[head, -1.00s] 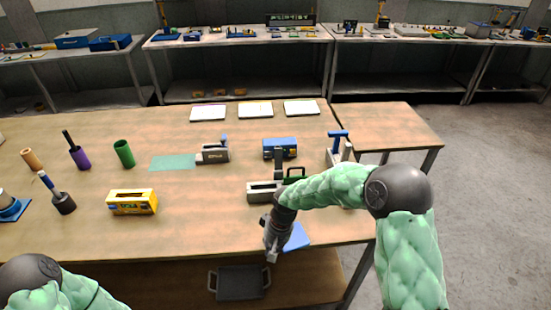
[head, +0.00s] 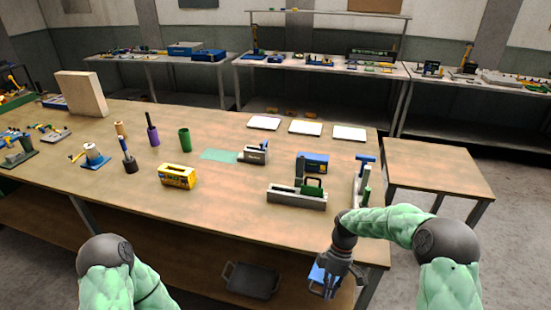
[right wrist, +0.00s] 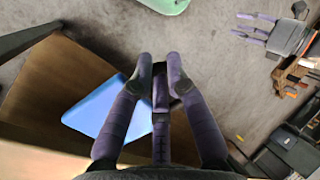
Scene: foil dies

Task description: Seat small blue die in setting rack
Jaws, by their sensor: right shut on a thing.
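My right gripper (head: 328,290) is shut on the small blue die (head: 318,273), whose flat blue face shows beside the fingers. It is in front of and below the table's front right edge. In the right wrist view, the blue plate (right wrist: 100,108) shows left of the closed fingers (right wrist: 160,75), which hide the grip itself. What looks like the setting rack, a long grey block (head: 296,200), lies on the table, with a green piece with a looped handle (head: 313,187) standing in or behind it. My left gripper is out of view.
A blue box (head: 312,163) stands behind the rack, and a stand with a blue T-handle (head: 365,160) is to its right. A yellow box (head: 177,177) is left. A dark tray (head: 252,279) lies below the table. The table front between yellow box and rack is clear.

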